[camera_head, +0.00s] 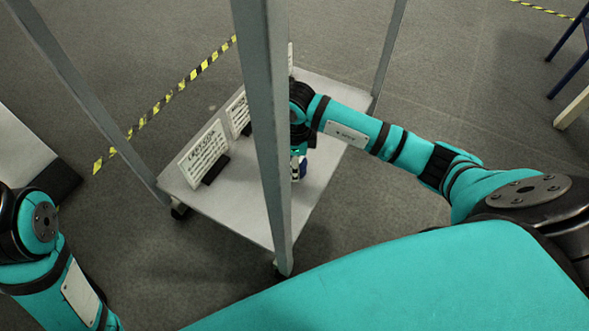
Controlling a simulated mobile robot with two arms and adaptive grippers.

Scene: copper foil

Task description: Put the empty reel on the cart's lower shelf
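The cart's lower shelf (245,200) is a light grey board low between grey upright posts. My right arm reaches over the shelf from the right. My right gripper (298,171) is low over the shelf, just right of the front post, partly hidden by that post and my arm. A small dark and white patch shows there, but I cannot tell fingers from a held thing. I cannot make out the empty reel. My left arm is at the lower left, and its gripper is out of view.
The near grey post (264,110) stands close beside my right wrist. White label cards, one in front (204,153) and one behind it (238,113), stand along the shelf's left side. Yellow-black floor tape (165,100) runs behind the cart. The shelf's front left part is bare.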

